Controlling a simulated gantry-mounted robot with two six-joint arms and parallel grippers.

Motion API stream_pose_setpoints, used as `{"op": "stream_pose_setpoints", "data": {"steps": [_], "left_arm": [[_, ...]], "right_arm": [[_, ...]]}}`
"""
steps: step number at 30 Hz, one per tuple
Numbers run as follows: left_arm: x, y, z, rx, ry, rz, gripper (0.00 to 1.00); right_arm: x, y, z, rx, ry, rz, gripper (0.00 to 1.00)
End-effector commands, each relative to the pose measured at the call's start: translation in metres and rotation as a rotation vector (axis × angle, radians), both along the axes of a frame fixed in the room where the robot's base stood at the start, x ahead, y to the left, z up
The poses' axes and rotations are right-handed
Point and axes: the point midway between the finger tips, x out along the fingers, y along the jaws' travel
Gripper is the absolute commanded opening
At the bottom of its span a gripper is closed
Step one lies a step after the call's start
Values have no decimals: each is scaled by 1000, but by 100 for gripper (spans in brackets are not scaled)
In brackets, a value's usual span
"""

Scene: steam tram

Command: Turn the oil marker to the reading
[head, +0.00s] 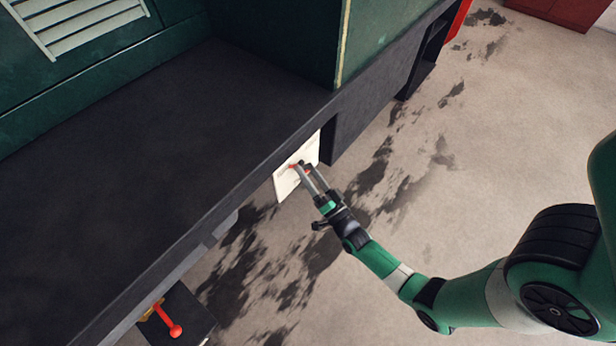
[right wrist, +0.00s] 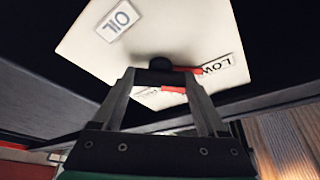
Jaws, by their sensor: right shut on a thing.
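The white oil gauge plate (head: 284,185) hangs on the tram's side, below the dark ledge. In the right wrist view the plate (right wrist: 90,45) fills the upper middle, with an "OIL" label (right wrist: 118,20) and a "LOW" label (right wrist: 226,66). The oil marker is a red pointer (right wrist: 186,70) with a black knob (right wrist: 160,63); its red end lies beside the "LOW" label. My right gripper (head: 304,168) is at the plate, its fingers shut on the marker, which they partly hide. My left gripper is not in view.
The long dark ledge (head: 150,130) runs above and left of the plate. A dark box (head: 360,110) stands out beside the plate. A red-handled lever (head: 170,325) is at the bottom left. The stained floor (head: 410,190) on the right is open.

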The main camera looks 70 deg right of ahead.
Motion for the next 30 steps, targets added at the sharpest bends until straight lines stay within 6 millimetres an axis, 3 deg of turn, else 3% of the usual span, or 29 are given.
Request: {"op": "stream_pose_setpoints", "data": {"steps": [6,24,25,28,30], "left_arm": [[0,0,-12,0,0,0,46],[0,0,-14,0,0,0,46],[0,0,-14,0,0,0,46],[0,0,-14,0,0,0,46],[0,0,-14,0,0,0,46]], "right_arm": [[0,-1,-2,-91,26,-1,19],[0,-1,0,-133,39,0,19],[0,-1,0,-133,39,0,79],[0,-1,0,-132,38,0,97],[0,-1,0,-131,38,0,100]]}}
